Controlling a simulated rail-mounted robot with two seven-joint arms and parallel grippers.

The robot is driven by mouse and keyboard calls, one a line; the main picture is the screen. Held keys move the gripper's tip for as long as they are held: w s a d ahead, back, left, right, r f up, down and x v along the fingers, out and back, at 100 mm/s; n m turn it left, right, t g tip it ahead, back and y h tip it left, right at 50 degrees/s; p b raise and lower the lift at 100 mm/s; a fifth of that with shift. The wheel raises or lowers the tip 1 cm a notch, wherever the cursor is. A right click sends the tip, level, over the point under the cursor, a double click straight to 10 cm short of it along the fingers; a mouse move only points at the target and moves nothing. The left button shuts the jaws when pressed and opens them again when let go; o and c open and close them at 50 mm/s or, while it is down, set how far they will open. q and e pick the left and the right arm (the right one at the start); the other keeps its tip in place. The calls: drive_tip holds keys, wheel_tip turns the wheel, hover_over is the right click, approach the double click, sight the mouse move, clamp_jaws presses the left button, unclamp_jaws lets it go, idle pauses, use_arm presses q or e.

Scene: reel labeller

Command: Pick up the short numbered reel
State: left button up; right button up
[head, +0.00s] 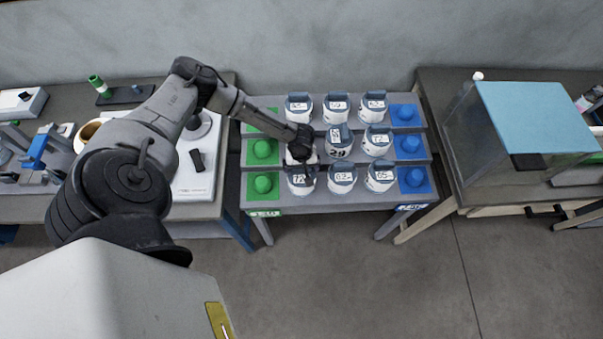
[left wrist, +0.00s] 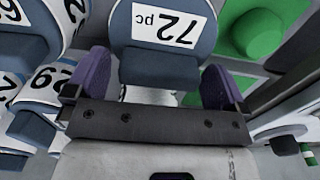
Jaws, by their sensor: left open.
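Several white reels with dark blue tops and number labels stand in rows on a stepped rack (head: 340,203). A reel marked 72 (head: 301,181) stands at the left of the front row. In the left wrist view a reel marked "72 pc" (left wrist: 165,38) shows upside down, just beyond and between the finger pads. My left gripper (head: 302,152) is over the left end of the middle row and hides what stands there. In the left wrist view its purple-padded fingers (left wrist: 155,88) are apart. I cannot tell whether they touch a reel. My right gripper is out of view.
A reel marked 29 (head: 341,152) stands close right of the gripper. Green pads (head: 262,186) line the rack's left side and blue pads (head: 414,181) its right. A blue-topped clear case (head: 535,112) stands on the right table. The floor in front is clear.

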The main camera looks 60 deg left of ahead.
use_arm(q)
drive_tip(key=c, duration=1.2)
drive_tip(key=shift+c, duration=0.3)
drive_tip(key=shift+r, duration=0.1)
